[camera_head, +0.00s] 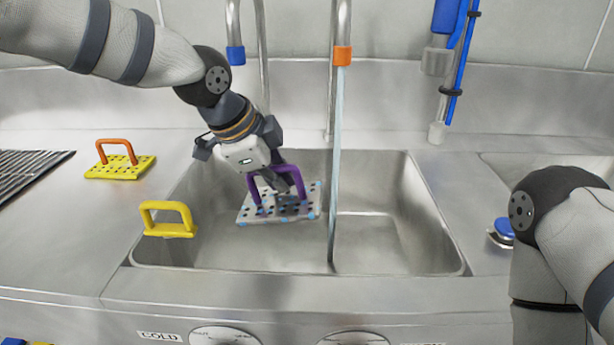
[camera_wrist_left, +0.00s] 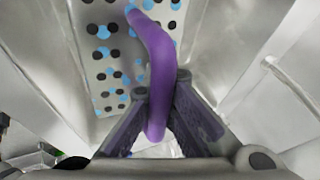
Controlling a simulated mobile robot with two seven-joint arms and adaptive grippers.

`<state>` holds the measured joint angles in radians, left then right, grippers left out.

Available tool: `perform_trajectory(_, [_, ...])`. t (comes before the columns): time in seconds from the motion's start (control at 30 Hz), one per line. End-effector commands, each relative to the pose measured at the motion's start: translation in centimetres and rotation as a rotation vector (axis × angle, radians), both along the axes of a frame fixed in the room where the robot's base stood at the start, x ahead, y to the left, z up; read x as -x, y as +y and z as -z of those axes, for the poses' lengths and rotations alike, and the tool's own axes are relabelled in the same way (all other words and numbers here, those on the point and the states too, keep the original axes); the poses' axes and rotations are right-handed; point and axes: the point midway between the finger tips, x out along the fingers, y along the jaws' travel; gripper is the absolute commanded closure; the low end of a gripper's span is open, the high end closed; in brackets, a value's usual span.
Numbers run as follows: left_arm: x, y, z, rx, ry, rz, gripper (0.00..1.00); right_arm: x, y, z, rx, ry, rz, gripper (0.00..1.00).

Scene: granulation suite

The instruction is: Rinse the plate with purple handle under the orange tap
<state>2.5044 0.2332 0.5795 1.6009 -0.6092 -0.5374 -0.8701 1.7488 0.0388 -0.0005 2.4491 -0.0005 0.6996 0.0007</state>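The perforated plate (camera_head: 258,213) with the purple handle (camera_head: 312,178) hangs over the sink, grey with light blue patches. My left gripper (camera_head: 284,180) is shut on its purple handle. In the left wrist view the fingers (camera_wrist_left: 160,108) close around the handle (camera_wrist_left: 158,65), and the plate (camera_wrist_left: 112,60) lies beyond. The orange tap (camera_head: 342,55) is running; its water stream (camera_head: 337,150) falls into the sink just right of the plate, seemingly apart from it. My right gripper is not in view; only part of my right arm shows at the right edge.
The sink basin (camera_head: 385,235) has free room right of the stream. A blue tap (camera_head: 236,55) shows no stream. A yellow plate with orange handle (camera_head: 120,165) lies on the left counter. A yellow handle (camera_head: 168,219) stands at the sink's left edge. A blue-topped object (camera_head: 503,230) is at right.

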Motion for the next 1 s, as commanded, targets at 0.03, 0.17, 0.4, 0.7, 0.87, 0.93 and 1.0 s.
perform_trajectory(0.03, [0.0,0.0,-0.1,0.001,-0.003,-0.001,1.00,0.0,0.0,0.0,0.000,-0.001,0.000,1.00])
perform_trajectory(0.17, [0.3,0.4,-0.7,0.002,-0.005,-0.001,1.00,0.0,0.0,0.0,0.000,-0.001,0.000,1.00])
perform_trajectory(0.4, [2.2,2.0,-2.7,0.002,-0.006,0.000,1.00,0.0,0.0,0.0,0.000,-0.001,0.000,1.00])
perform_trajectory(0.7, [3.7,3.3,-4.2,0.002,-0.003,0.000,1.00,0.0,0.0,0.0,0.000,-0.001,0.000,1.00])
perform_trajectory(0.87, [3.8,3.3,-4.1,0.001,-0.003,-0.001,1.00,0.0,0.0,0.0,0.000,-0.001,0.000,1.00])
perform_trajectory(0.93, [3.8,3.3,-4.1,0.001,-0.003,-0.001,1.00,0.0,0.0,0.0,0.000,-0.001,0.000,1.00])
perform_trajectory(1.0, [3.7,3.3,-4.1,0.001,-0.003,-0.001,1.00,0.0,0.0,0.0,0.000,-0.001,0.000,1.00])
